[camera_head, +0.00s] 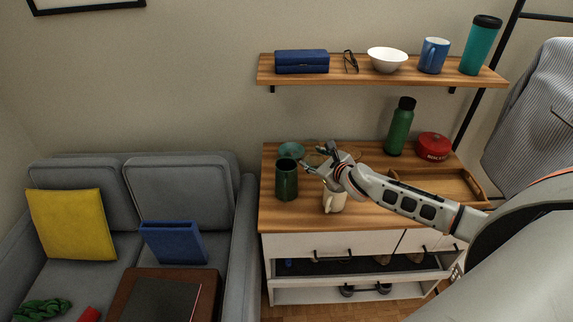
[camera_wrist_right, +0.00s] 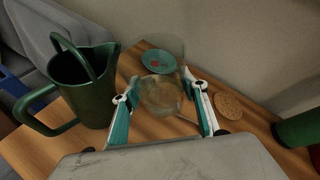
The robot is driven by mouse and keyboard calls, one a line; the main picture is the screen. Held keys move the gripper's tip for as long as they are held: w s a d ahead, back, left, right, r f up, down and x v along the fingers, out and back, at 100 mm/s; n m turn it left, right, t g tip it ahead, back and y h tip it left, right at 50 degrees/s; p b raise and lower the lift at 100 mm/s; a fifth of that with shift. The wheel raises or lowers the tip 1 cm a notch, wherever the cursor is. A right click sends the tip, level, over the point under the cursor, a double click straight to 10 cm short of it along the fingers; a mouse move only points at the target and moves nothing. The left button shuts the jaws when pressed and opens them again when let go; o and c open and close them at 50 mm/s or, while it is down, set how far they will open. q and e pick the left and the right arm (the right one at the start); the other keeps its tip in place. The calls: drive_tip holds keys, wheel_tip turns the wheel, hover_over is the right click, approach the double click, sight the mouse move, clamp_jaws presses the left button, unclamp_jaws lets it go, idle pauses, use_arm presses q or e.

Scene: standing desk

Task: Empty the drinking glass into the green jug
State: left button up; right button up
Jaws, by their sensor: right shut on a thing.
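The green jug (camera_head: 287,182) stands upright on the wooden cabinet top near its left end. In the right wrist view the jug (camera_wrist_right: 88,90) is left of my right gripper (camera_wrist_right: 162,108), its handle toward the lower left. That gripper is shut on the clear drinking glass (camera_wrist_right: 160,92), which sits between the two teal fingers. The glass is beside the jug, apart from its rim. I cannot tell what is in it, nor how far it tilts. In the head view my right gripper (camera_head: 318,158) is just right of the jug; the glass hardly shows there. My left gripper is out of view.
A white mug (camera_head: 334,202) stands below my right wrist. A teal saucer (camera_wrist_right: 158,61) lies behind the glass, and a cork coaster (camera_wrist_right: 229,106) to its right. A green bottle (camera_head: 400,128), red tin (camera_head: 433,146) and wooden tray (camera_head: 440,186) stand right. A shelf (camera_head: 380,79) hangs above.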

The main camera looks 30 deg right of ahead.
sight(308, 144)
drive_tip(key=shift+a+r, duration=0.15)
drive_tip(key=shift+a, duration=0.2)
drive_tip(key=shift+r+n+h, duration=0.3)
drive_tip(key=shift+n, duration=0.1)
drive_tip(key=shift+n+h, duration=0.4)
drive_tip(key=shift+n, duration=0.1)
drive_tip(key=r, duration=0.2)
drive_tip(key=a+r, duration=0.1)
drive_tip(key=r, duration=0.1)
drive_tip(key=shift+r+p, duration=0.2)
drive_tip(key=shift+p, duration=0.15)
drive_tip(key=shift+a+n+h+b, duration=0.15)
drive_tip(key=shift+n+h+b, duration=0.2)
drive_tip(key=shift+n, duration=0.15)
drive_tip(key=shift+f+n+t+h, duration=0.15)
drive_tip(key=shift+n+t+h, duration=0.2)
drive_tip(key=shift+n, duration=0.15)
drive_tip(key=shift+f+n+h, duration=0.15)
drive_tip(key=shift+n+h, duration=0.15)
drive_tip(key=shift+n, duration=0.1)
drive_tip(key=shift+f+n, duration=0.15)
drive_tip(key=shift+n, duration=0.25)
drive_tip(key=shift+r+t+h, duration=0.25)
drive_tip(key=shift+h, duration=0.05)
